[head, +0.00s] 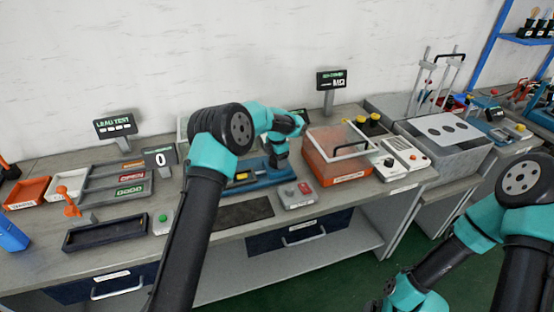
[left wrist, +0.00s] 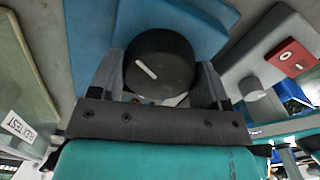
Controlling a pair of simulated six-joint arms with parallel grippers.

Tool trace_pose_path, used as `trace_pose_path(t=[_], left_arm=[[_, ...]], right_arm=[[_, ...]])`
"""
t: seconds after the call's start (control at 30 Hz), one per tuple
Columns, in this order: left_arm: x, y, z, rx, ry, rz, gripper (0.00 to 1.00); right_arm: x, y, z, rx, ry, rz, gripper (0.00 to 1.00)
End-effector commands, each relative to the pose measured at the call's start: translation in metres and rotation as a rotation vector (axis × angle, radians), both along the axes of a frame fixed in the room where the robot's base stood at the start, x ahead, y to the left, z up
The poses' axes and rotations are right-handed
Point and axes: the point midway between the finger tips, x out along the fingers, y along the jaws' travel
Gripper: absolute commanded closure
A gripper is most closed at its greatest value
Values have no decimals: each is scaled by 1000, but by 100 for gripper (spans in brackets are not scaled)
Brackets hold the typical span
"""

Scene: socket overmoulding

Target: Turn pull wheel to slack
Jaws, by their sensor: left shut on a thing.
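The pull wheel (left wrist: 160,65) is a black round knob with a white line on its face. In the left wrist view it sits between the two fingers of my left gripper (left wrist: 161,85), which is shut on it. The white line slants from upper left to lower right. The wheel belongs to a blue station (left wrist: 90,35), which also shows in the head view (head: 238,184). In the head view my left gripper (head: 279,163) reaches down over that station, and the wheel is hidden. My right arm is at the lower right, its fingers not visible.
Right of the station is an orange box (head: 337,165) with a clear lid and black handle. In front are a grey button box (head: 296,195) and a dark mat (head: 243,211). Sorting trays (head: 115,184) stand on the left.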

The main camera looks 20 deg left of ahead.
Motion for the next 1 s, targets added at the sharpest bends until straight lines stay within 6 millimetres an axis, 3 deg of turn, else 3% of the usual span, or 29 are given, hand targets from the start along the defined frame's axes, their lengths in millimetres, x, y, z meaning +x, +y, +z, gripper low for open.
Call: trace_pose_path(t=[0.4, 0.97, 1.0], left_arm=[[0, 0, 1, -1, -1, 248, 53], [1, 0, 1, -1, -1, 285, 54], [1, 0, 1, -1, -1, 285, 26]], right_arm=[[0, 0, 0, 0, 0, 0, 4], [0, 0, 0, 0, 0, 0, 4], [0, 0, 0, 0, 0, 0, 4]])
